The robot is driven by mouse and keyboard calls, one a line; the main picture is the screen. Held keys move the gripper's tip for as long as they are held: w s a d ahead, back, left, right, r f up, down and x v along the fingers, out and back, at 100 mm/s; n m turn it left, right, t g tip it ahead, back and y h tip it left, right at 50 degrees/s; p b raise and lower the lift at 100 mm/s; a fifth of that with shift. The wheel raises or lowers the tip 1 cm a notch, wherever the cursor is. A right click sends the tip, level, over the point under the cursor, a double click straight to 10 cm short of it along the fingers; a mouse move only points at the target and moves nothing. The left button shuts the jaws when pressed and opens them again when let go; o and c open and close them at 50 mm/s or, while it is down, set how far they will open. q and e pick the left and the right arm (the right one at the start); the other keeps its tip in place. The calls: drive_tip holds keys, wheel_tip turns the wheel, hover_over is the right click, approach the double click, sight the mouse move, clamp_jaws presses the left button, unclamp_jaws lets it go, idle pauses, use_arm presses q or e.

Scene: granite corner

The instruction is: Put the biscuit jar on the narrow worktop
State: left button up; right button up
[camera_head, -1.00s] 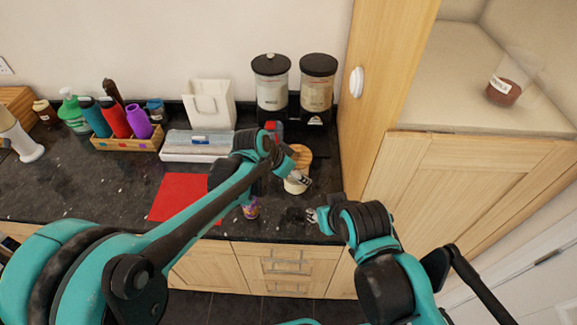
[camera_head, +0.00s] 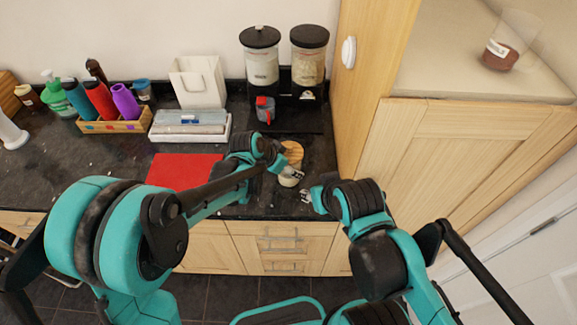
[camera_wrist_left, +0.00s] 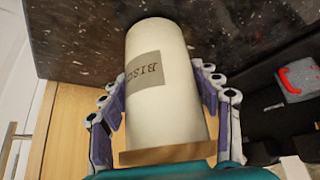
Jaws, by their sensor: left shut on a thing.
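The biscuit jar (camera_head: 288,181) is a cream cylinder with a wooden lid, near the front edge of the dark granite worktop (camera_head: 60,175). I cannot tell whether the jar's base touches the granite. My right gripper (camera_head: 307,195) is just right of the jar, apparently empty; its finger opening is too small to judge. I cannot tell which surface is the narrow worktop.
Two black-lidded canisters (camera_head: 262,65) and a red-and-grey item (camera_head: 265,110) stand behind the jar. A red mat (camera_head: 180,168) lies left. A tall wooden panel (camera_head: 365,75) bounds the right; beyond it a pale surface (camera_head: 450,70) holds a brown-filled clear container (camera_head: 499,57).

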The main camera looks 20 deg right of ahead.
use_arm(q)
drive_tip(key=o, duration=1.6)
drive_tip(key=shift+f, duration=0.15)
drive_tip(key=shift+r, duration=0.2)
drive_tip(key=p+v, duration=0.3)
drive_tip(key=v, duration=0.9)
drive_tip(key=s+a+r+n+t+y, duration=0.1)
drive_tip(key=s+a+n, duration=0.3)
drive_tip(key=a, duration=0.5)
drive_tip(key=s+a+r+n+t+y, duration=0.1)
drive_tip(key=s+a+n+y, duration=0.2)
drive_tip(key=a, duration=0.6)
drive_tip(key=s+a+r+n+t+y, duration=0.1)
drive_tip(key=s+a+r+n+t, duration=0.1)
drive_tip(key=s+a+n, duration=0.3)
drive_tip(key=s+a, duration=0.1)
drive_tip(key=a, duration=0.3)
drive_tip(key=shift+s+y, duration=0.35)
drive_tip(key=shift+y, duration=0.05)
drive_tip(key=shift+f, duration=0.15)
